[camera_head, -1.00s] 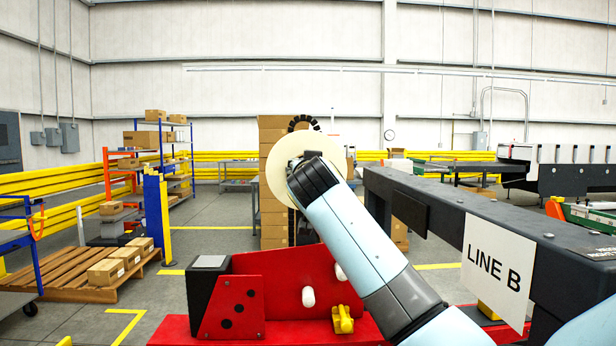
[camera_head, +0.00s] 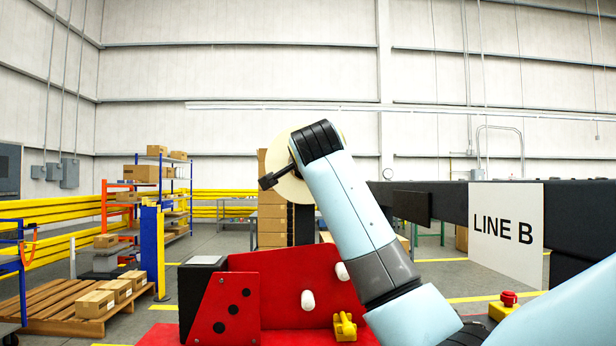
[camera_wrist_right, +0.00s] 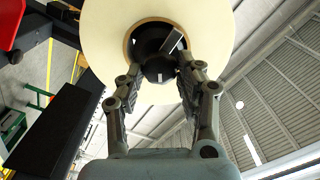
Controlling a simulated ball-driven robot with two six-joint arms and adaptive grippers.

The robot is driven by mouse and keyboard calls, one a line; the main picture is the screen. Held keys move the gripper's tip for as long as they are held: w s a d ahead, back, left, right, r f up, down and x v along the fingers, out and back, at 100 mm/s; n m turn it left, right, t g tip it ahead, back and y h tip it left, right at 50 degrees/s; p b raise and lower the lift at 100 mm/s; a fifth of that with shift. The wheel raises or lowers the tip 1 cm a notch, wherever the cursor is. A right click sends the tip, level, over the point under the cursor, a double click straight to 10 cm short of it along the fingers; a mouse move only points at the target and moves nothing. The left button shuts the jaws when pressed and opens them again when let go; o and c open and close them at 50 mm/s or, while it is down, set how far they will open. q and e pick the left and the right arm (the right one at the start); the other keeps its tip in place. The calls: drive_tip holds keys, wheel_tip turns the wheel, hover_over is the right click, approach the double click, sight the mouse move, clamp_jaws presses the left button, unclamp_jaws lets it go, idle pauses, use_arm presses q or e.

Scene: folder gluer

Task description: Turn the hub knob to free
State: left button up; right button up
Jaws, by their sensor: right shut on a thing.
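The hub knob (camera_wrist_right: 158,67) is dark and rounded, at the middle of a cream roll (camera_wrist_right: 100,40) in the right wrist view. A grey bar (camera_wrist_right: 173,41) shows on the dark hub beside it. My right gripper (camera_wrist_right: 160,75) has its two fingers on either side of the knob, shut on it. In the head view the roll (camera_head: 286,187) is partly hidden behind my right arm, and the knob and fingertips cannot be made out. A short dark bar (camera_head: 268,181) sticks out left of my wrist; I cannot tell what it belongs to. My left gripper is not in view.
A dark beam with a LINE B sign (camera_head: 503,225) is at right, near a red button (camera_head: 508,298). Pallet and shelves stand at left.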

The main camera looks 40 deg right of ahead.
drive_tip(key=shift+f+m+b, duration=0.2)
drive_tip(key=shift+m+b, duration=2.5)
drive_tip(key=shift+m, duration=0.8)
drive_tip(key=o, duration=1.1)
drive_tip(key=shift+d, duration=0.1)
drive_tip(key=shift+r, duration=0.1)
